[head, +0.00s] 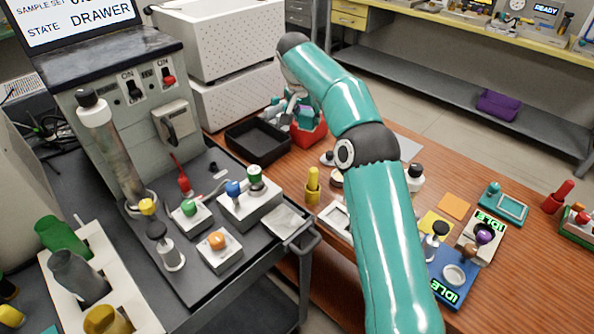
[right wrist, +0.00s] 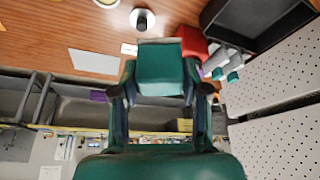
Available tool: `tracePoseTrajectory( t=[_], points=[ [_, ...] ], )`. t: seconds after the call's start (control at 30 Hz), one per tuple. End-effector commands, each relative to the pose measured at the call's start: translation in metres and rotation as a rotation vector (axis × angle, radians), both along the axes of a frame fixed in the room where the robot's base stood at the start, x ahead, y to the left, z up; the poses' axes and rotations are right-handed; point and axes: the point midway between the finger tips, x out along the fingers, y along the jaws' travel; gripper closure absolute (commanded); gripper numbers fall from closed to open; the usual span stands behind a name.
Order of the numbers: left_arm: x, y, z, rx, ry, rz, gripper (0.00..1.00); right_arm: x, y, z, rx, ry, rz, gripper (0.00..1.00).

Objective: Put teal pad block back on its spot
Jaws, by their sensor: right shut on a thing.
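My right gripper (head: 296,106) is at the back of the wooden table, beside the red bin (head: 310,132), partly hidden by my own arm. In the right wrist view, my right gripper (right wrist: 163,90) is shut on the teal pad block (right wrist: 160,70), with one finger on each side of it. The block is small and hard to make out in the head view. I cannot tell which place is its spot. My left gripper is not in view.
A black tray (head: 258,141) stands left of the red bin. Orange (head: 453,206) and yellow (head: 432,222) pads lie on the table at right, near a teal-rimmed tray (head: 515,211). White perforated boxes (head: 236,105) stand behind the black tray.

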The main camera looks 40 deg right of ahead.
Motion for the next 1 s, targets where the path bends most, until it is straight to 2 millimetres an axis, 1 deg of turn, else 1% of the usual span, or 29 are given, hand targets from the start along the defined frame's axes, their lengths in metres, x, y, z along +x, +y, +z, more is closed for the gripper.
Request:
tracePoseTrajectory(
  t=[0.17,0.27,0.5,0.6,0.7,0.87,1.0],
  points=[
    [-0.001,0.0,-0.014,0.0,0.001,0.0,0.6,0.0,0.001,-0.035,0.002,0.006,0.003,0.93],
    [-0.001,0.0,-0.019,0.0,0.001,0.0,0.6,0.0,0.001,-0.061,0.003,0.007,0.002,0.93],
    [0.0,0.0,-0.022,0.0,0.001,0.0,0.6,0.0,0.001,-0.121,0.002,0.006,0.003,0.93],
    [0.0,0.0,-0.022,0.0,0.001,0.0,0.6,0.0,0.001,-0.139,0.002,0.005,0.003,0.93],
    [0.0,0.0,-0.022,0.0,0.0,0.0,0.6,0.001,0.002,-0.15,0.001,0.003,0.003,0.93],
    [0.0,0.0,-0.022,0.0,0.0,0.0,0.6,0.001,0.002,-0.158,-0.001,0.001,0.003,0.93],
    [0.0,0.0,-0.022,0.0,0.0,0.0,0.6,0.001,0.002,-0.176,0.002,0.005,0.004,0.93]
  ],
)
